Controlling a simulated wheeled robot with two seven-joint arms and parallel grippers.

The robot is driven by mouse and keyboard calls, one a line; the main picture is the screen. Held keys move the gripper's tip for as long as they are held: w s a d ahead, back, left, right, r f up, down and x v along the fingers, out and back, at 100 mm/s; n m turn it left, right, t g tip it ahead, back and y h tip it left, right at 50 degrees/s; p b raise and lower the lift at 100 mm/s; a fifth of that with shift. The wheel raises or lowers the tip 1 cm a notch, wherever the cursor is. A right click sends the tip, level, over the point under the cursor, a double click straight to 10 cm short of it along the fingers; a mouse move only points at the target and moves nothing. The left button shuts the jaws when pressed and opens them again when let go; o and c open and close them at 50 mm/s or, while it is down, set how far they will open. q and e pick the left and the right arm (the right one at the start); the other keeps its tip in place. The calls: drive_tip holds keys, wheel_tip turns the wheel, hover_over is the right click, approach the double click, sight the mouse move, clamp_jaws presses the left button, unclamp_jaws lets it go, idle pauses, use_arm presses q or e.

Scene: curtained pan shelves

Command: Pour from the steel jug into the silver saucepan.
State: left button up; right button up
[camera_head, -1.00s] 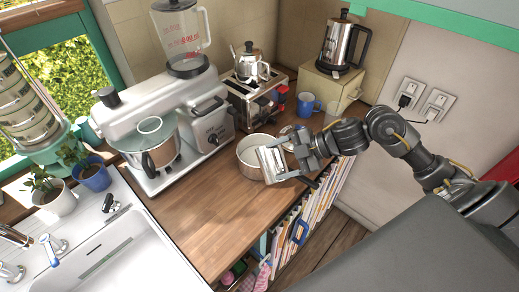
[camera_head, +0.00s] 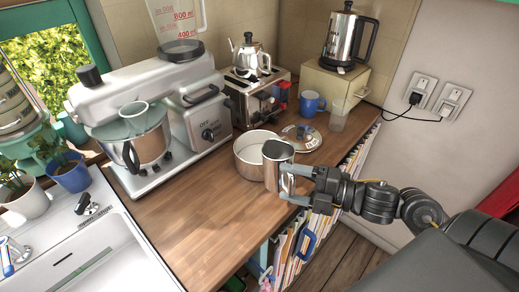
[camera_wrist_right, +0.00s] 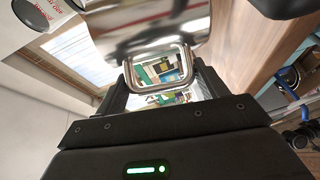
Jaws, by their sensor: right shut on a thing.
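The steel jug (camera_head: 277,165) is close to upright at the right side of the silver saucepan (camera_head: 243,165), overlapping its rim in the head view. I cannot tell whether they touch or whether the jug is clear of the counter. My right gripper (camera_head: 289,183) is shut on the jug's handle. In the right wrist view the jug's shiny body (camera_wrist_right: 140,28) fills the top, with its handle (camera_wrist_right: 160,97) between the fingers. The saucepan stands on the wooden counter; its light inside shows, but I cannot tell its contents. My left gripper is out of view.
A lid (camera_head: 303,136) lies behind the jug, near a blue mug (camera_head: 309,104) and a clear cup (camera_head: 338,118). A toaster (camera_head: 257,98) and a stand mixer (camera_head: 185,100) stand behind and left. The counter's front (camera_head: 205,220) is clear beside the sink (camera_head: 105,262).

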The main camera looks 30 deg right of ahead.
sight(291, 179)
drive_tip(key=shift+s+a+f+n+t+y+b, duration=0.1)
drive_tip(key=shift+s+f+n+t+y+b, duration=0.25)
drive_tip(key=shift+s+f+n+b, duration=0.2)
drive_tip(key=shift+s+r, duration=0.2)
drive_tip(key=shift+r, duration=0.15)
drive_tip(key=shift+w, duration=0.1)
drive_tip(key=shift+p, duration=0.3)
wheel_tip(291, 179, up, 3)
drive_tip(key=p, duration=0.3)
